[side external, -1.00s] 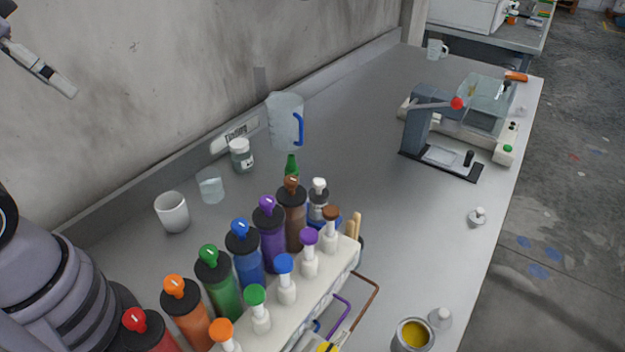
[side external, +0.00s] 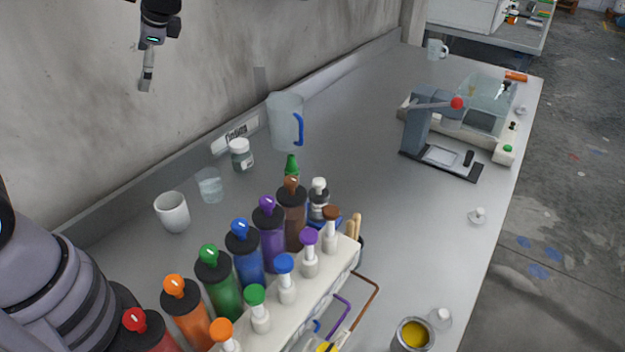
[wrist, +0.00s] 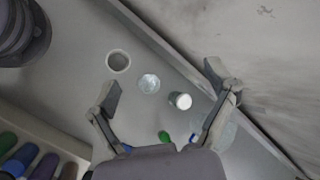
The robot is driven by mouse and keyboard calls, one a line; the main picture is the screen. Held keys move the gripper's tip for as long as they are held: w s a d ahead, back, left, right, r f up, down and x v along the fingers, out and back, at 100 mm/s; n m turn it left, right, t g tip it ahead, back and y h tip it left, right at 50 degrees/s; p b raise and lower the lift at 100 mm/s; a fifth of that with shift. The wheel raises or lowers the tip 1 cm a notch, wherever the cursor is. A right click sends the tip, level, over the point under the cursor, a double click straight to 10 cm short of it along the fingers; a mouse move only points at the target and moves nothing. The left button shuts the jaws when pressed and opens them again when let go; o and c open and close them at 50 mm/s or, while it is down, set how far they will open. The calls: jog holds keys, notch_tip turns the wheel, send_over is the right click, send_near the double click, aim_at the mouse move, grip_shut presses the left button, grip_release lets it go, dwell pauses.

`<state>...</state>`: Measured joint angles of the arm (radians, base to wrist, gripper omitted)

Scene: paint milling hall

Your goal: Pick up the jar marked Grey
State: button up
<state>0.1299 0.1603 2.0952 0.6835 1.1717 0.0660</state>
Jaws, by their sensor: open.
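A small glass jar (side external: 241,155) with a pale lid and a label stands upright near the back wall of the bench. Its label is too small to read, so I cannot confirm the word Grey. In the wrist view the jar (wrist: 180,101) shows from above, its white lid between the lines of my fingers, nearer the right finger. My gripper (side external: 146,80) is high above the bench, to the left of the jar in the side view and apart from it. In the wrist view my gripper (wrist: 165,82) is wide open and empty.
A glass beaker (side external: 210,185) and a white cup (side external: 172,212) stand left of the jar. A clear jug (side external: 285,122) with a blue handle is close on its right. A rack (side external: 340,262) of several coloured bottles stands in front. The bench's middle is largely clear.

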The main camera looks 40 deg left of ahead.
jog(key=w+f+m+y, duration=0.3)
jog(key=w+f, duration=0.2)
jog(key=w, duration=0.2)
jog(key=m+t+y, duration=0.3)
jog(key=m+y, duration=0.2)
jog(key=m, duration=0.3)
send_over(243, 149)
jog(key=s+d, duration=0.3)
jog(key=s, duration=0.1)
notch_tip(243, 149, down, 15)
jog(key=f+m+t, duration=0.1)
jog(key=f, duration=0.2)
jog(key=w+d+f+m+t, duration=0.1)
jog(key=f+m+t, duration=0.1)
jog(key=f, duration=0.1)
jog(key=d+f+m+t+y, duration=0.1)
jog(key=f+m, duration=0.1)
jog(key=f, duration=0.1)
jog(key=shift+w+f+t, duration=0.35)
jog(key=shift+w+t, duration=0.05)
jog(key=shift+f, duration=0.25)
jog(key=x, duration=0.7)
jog(key=shift+w+a+r, duration=0.1)
jog(key=shift+c, duration=0.2)
jog(key=c, duration=1.3)
